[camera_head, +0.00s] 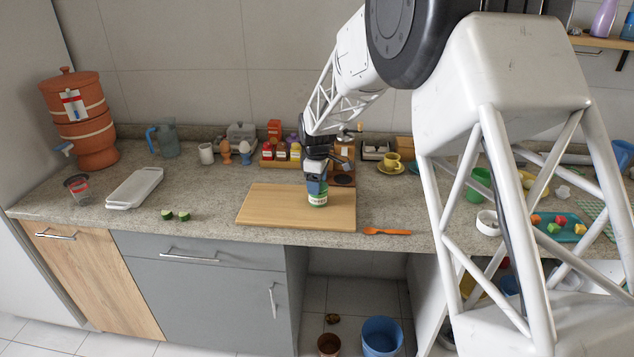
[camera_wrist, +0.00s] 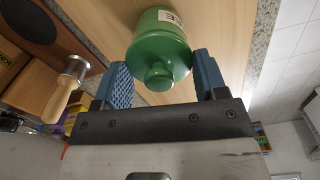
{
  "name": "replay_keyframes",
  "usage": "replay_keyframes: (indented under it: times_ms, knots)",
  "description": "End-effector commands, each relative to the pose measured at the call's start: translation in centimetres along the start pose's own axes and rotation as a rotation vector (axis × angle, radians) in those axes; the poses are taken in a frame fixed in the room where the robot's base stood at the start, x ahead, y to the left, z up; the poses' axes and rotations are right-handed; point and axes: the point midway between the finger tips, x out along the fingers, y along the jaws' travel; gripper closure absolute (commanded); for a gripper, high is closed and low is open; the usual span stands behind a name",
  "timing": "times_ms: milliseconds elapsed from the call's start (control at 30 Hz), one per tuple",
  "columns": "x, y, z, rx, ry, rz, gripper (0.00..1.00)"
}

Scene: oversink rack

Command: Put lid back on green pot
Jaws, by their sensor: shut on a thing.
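The green pot (camera_head: 318,199), with a pale label, stands upright on the wooden cutting board (camera_head: 275,205). Its labelled side (camera_wrist: 168,16) shows at the top of the wrist view. The green lid (camera_wrist: 160,52), with a round knob (camera_wrist: 158,76) facing my wrist camera, is over the pot's mouth. My gripper (camera_head: 316,184) is directly above the pot, pointing down. In the wrist view its blue fingers (camera_wrist: 163,76) are on both sides of the lid and shut on it. I cannot tell whether the lid is fully seated or slightly raised; the rim is partly hidden.
An orange spatula (camera_head: 386,232) lies right of the board near the counter's front edge. Cucumber pieces (camera_head: 175,215) and a white tray (camera_head: 135,188) are to the left. A metal-headed tool with a wooden handle (camera_wrist: 65,90) is close by.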

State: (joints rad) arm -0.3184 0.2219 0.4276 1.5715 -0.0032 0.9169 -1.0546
Motion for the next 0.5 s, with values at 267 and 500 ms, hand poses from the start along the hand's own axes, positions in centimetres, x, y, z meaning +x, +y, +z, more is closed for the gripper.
replay_keyframes:
  times_ms: [267, 500]
  knots:
    - [-0.03, 0.01, -0.01, 0.0, 0.0, 0.0, 0.57]
    - [-0.03, 0.01, -0.01, 0.0, 0.0, 0.0, 0.05]
